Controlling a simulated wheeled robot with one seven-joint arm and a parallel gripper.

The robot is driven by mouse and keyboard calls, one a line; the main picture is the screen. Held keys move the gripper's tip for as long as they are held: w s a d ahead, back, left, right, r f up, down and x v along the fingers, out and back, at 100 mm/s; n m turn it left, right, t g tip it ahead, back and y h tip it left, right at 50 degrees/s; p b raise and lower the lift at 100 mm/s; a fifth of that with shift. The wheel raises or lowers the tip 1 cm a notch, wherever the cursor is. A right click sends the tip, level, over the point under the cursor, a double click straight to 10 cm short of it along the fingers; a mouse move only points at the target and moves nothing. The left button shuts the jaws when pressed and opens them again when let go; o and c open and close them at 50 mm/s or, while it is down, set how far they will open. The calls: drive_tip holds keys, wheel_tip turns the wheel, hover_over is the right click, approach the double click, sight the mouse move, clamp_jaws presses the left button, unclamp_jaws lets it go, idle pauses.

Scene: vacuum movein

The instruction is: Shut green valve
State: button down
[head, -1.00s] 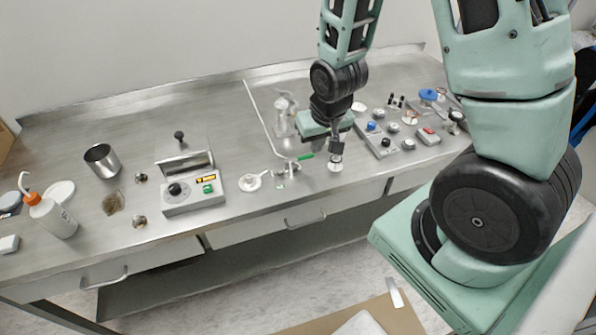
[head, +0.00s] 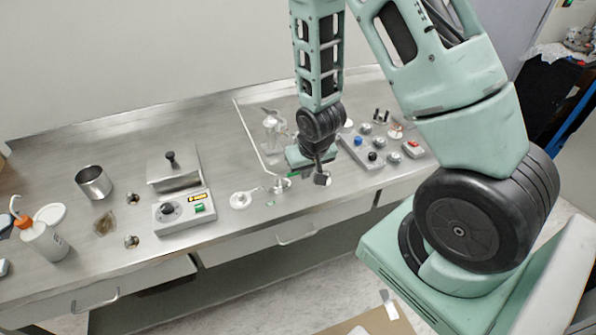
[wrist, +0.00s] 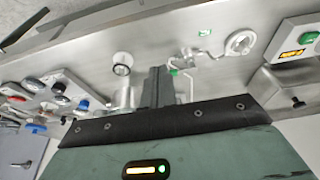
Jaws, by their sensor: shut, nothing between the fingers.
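The green valve lever (head: 293,174) sits on a thin metal pipe (head: 255,150) at the front of the steel bench, just left of my gripper (head: 322,179). In the head view the lever is partly hidden by my wrist. In the wrist view a bit of the green lever (wrist: 174,73) shows right beside my gripper (wrist: 155,88), whose dark fingers are shut and empty. Whether the fingers touch the lever I cannot tell. A small green tag (head: 270,204) lies on the bench near the valve.
A white round fitting (head: 242,199) and a control box (head: 184,208) stand left of the valve. A glass vessel (head: 272,130) is behind it. A panel with knobs (head: 374,150) is to the right. The bench's front edge is close to the valve.

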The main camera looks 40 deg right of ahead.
sight(289, 176)
drive_tip(key=p+x, duration=0.1)
drive_tip(key=x, duration=0.3)
drive_tip(key=shift+w+f, duration=0.1)
drive_tip(key=shift+f, duration=0.3)
drive_tip(key=w, duration=0.1)
drive_tip(key=w+p, duration=0.1)
drive_tip(key=w+d+p, duration=0.1)
drive_tip(key=shift+f, duration=0.35)
drive_tip(key=shift+w+d+f, duration=0.1)
drive_tip(key=shift+w+f, duration=0.15)
drive_tip(key=shift+w, duration=0.2)
